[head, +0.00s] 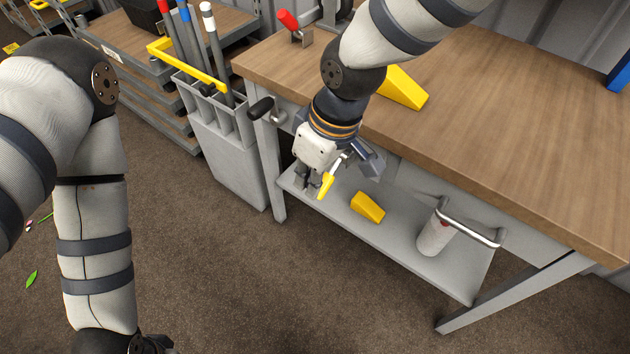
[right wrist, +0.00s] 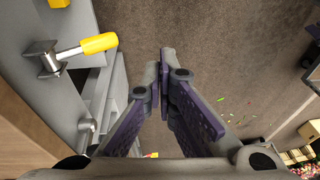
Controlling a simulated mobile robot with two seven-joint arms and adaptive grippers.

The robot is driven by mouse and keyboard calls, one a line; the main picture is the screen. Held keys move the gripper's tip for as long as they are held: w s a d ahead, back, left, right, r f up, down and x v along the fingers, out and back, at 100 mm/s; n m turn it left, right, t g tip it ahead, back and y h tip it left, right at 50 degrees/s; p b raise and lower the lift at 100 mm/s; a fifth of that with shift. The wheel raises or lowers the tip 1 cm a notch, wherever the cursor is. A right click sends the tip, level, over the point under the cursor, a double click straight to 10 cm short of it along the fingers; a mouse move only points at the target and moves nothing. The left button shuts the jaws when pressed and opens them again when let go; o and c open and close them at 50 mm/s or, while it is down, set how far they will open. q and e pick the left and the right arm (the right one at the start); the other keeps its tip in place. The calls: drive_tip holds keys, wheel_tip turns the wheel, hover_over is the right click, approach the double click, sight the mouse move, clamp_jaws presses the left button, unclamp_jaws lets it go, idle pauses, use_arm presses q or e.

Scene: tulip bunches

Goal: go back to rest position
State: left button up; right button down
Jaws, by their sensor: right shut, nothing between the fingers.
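My right gripper (head: 308,178) hangs fingers-down beside the front edge of the wooden workbench (head: 500,115). In the right wrist view its two fingers (right wrist: 165,72) meet at the tips with nothing between them, over bare floor. Close by it is a yellow handle (head: 326,186) on a metal bracket, which also shows in the right wrist view (right wrist: 98,43), apart from the fingers. My left arm hangs down at the left of the head view.
The bench's lower shelf (head: 330,205) holds a yellow wedge (head: 368,207) and a white cylinder (head: 434,236). Another yellow wedge (head: 402,88) lies on the bench top. A grey bin (head: 228,150) with tools stands left of the bench. The brown floor (head: 250,285) in front is clear.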

drive_tip(key=s+d+f+m+g, duration=0.2)
drive_tip(key=s+d+f+m, duration=0.4)
drive_tip(key=s+d+f, duration=0.6)
drive_tip(key=s+d+f+m+h, duration=0.1)
drive_tip(key=s+d+f+m, duration=0.1)
drive_tip(key=s+d, duration=0.3)
drive_tip(key=s+d+f+m+h, duration=0.1)
drive_tip(key=s+d+f+m, duration=0.2)
drive_tip(key=s, duration=0.9)
drive_tip(key=d, duration=0.3)
drive_tip(key=shift+s+d+h, duration=0.3)
